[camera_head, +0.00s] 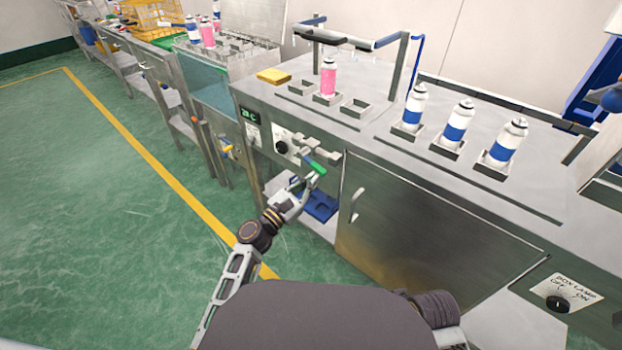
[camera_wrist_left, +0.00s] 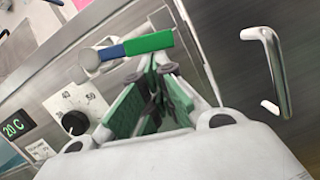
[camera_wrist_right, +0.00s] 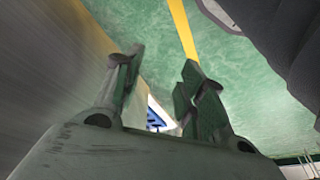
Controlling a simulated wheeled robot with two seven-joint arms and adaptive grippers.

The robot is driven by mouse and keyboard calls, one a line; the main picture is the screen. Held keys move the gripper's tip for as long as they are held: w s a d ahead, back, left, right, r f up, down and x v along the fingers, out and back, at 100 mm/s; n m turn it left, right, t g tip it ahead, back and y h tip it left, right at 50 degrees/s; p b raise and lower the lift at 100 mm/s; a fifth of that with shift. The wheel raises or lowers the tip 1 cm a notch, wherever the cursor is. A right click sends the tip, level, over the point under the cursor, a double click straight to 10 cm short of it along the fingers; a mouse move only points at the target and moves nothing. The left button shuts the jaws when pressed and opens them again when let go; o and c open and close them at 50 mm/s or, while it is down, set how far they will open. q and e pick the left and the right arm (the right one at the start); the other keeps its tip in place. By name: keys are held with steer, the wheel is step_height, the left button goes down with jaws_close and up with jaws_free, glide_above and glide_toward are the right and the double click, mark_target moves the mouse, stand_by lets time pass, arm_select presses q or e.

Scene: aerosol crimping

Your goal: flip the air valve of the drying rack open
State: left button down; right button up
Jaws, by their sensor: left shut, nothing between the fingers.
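The air valve has a lever with a green grip (camera_head: 317,168) and sits on the front panel of the steel bench, right of a black dial. My left gripper (camera_head: 313,181) is shut and empty. Its fingertips (camera_wrist_left: 162,66) are just below the green grip; I cannot tell whether they touch it. My right gripper (camera_wrist_right: 160,70) is open and empty over the floor beside a metal surface; it is out of the head view.
A steel door with a bar handle (camera_head: 356,204) is right of the valve. A blue tray (camera_head: 319,205) sits in the opening below. The green floor at left is clear.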

arm_select(q)
steer(key=shift+s+d+r+p, duration=0.35)
steer(key=shift+d+r+p, duration=0.2)
steer(key=shift+r, duration=0.25)
arm_select(e)
steer(key=shift+s+d+f, duration=0.1)
steer(key=shift+d+f, duration=0.1)
steer(key=shift+f, duration=0.4)
steer(key=shift+s+d+f, duration=0.1)
steer(key=shift+d+f, duration=0.05)
steer(key=shift+f, duration=0.45)
steer(key=shift+w+r, duration=0.15)
steer(key=shift+w, duration=0.1)
steer(key=shift+s, duration=0.1)
arm_select(q)
steer(key=v, duration=1.2)
arm_select(e)
steer(key=shift+s, duration=0.1)
arm_select(q)
steer(key=shift+a, duration=0.1)
